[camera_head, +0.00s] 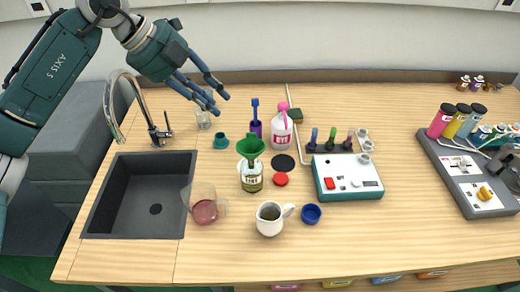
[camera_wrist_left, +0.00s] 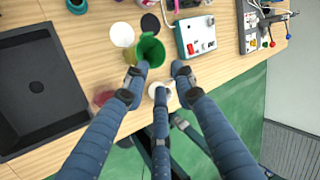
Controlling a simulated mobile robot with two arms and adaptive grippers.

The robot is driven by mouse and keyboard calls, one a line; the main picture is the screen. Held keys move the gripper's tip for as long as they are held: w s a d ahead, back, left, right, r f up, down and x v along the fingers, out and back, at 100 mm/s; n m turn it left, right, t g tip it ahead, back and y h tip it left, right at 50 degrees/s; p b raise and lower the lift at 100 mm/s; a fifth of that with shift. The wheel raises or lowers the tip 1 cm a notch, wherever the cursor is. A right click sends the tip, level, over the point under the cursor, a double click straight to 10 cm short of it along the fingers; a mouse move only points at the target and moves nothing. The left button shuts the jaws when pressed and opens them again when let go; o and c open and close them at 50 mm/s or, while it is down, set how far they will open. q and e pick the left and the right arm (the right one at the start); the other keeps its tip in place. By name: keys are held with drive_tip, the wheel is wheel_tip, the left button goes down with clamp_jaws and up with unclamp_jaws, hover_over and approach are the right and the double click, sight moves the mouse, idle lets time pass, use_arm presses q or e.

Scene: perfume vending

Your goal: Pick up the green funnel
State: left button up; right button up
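The green funnel (camera_head: 250,146) sits upright in the mouth of a labelled glass jar (camera_head: 252,184) near the middle of the counter. In the left wrist view the funnel (camera_wrist_left: 151,48) shows just beyond the fingertips, with its wide opening facing the camera. My left gripper (camera_head: 213,98) is open and empty. In the head view it hangs above and behind the funnel, up and to the left of it, apart from it. In the left wrist view its fingers (camera_wrist_left: 157,76) are spread. My right gripper is not seen.
A sink (camera_head: 140,200) with a tall faucet (camera_head: 125,100) is on the left. A glass jug (camera_head: 204,206), white mug (camera_head: 270,219), pink-and-white bottle (camera_head: 281,131) and purple bottle (camera_head: 255,127) stand close around the jar. A white control box (camera_head: 348,176) is to the right.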

use_arm(q)
wheel_tip(320, 180, down, 3)
drive_tip(key=a+b, duration=0.2)
drive_tip(key=b, duration=0.6)
approach(237, 148)
drive_tip(key=p+x, duration=0.3)
drive_tip(key=x, duration=0.7)
drive_tip(key=shift+w+f, duration=0.1)
drive_tip(key=shift+f, duration=0.25)
clamp_jaws()
